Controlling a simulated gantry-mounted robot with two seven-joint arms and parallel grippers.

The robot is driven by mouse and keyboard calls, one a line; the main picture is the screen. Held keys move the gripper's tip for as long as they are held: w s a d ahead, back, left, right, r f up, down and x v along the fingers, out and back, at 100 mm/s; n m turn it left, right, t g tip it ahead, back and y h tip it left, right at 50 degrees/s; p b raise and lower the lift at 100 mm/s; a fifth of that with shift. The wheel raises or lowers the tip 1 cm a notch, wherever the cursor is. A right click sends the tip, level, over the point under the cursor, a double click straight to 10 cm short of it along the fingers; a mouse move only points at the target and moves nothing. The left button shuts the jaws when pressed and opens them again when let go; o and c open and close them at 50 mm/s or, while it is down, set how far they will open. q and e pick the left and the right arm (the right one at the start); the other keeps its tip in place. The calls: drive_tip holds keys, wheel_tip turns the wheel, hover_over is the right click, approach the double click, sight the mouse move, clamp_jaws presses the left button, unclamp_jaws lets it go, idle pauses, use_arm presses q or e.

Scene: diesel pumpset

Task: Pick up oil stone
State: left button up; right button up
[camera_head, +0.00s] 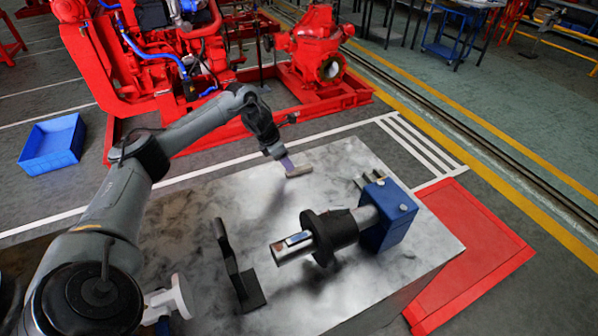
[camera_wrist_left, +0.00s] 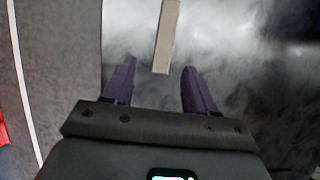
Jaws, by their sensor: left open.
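A beige rectangular bar, which looks to be the oil stone (camera_head: 301,172), lies near the far edge of the grey table. In the left wrist view the oil stone (camera_wrist_left: 167,36) runs up out of the top of the picture. My left gripper (camera_head: 287,161) points down at the stone from above in the head view. In the wrist view the left gripper (camera_wrist_left: 158,66) has its two purple fingers apart, with nothing held. My right gripper is not in view.
A shaft with a dark collar (camera_head: 328,236) sits in a blue block (camera_head: 390,214) at the table's right. A black bracket (camera_head: 236,268) stands nearer the front. The red pumpset (camera_head: 200,60) is beyond the table. The tabletop (camera_head: 225,195) around the stone is mostly clear.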

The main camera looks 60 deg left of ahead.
sight(299, 171)
use_arm(q)
drive_tip(key=x, duration=0.4)
drive_tip(key=shift+w+d+r+b, duration=0.15)
drive_tip(key=shift+d+b, duration=0.15)
drive_tip(key=shift+b, duration=0.1)
drive_tip(key=shift+w+f, duration=0.25)
drive_tip(key=shift+f, duration=0.35)
clamp_jaws()
